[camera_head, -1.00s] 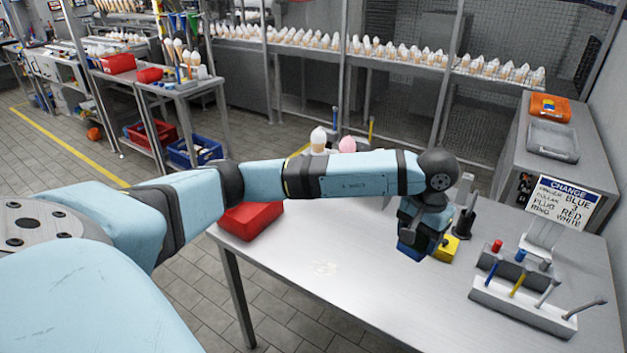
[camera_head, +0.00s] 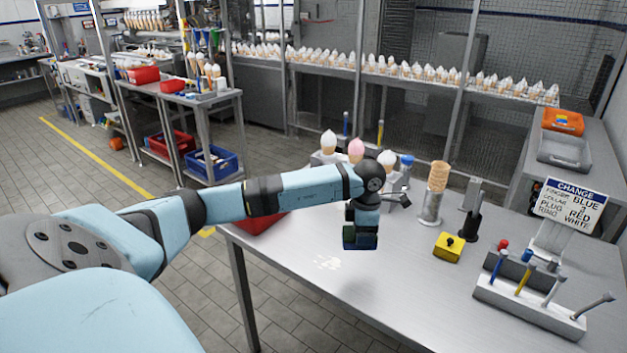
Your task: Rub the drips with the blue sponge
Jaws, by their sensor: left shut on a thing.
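My left gripper (camera_head: 361,230) points down over the table and is shut on the blue sponge (camera_head: 360,243), which shows as a dark blue block under the fingers. The white drips (camera_head: 327,262) are a small pale patch on the table (camera_head: 400,290), to the left of and nearer than the sponge. The sponge appears to be apart from the drips and above the tabletop. The gripper hides part of the sponge. My right gripper is not in view.
A yellow block with a black knob (camera_head: 449,247) stands right of the gripper. Behind are a cone in a metal holder (camera_head: 437,190) and a rack of ice creams (camera_head: 330,145). A red bin (camera_head: 258,224) is partly behind my arm. A tool rack (camera_head: 530,298) stands at right.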

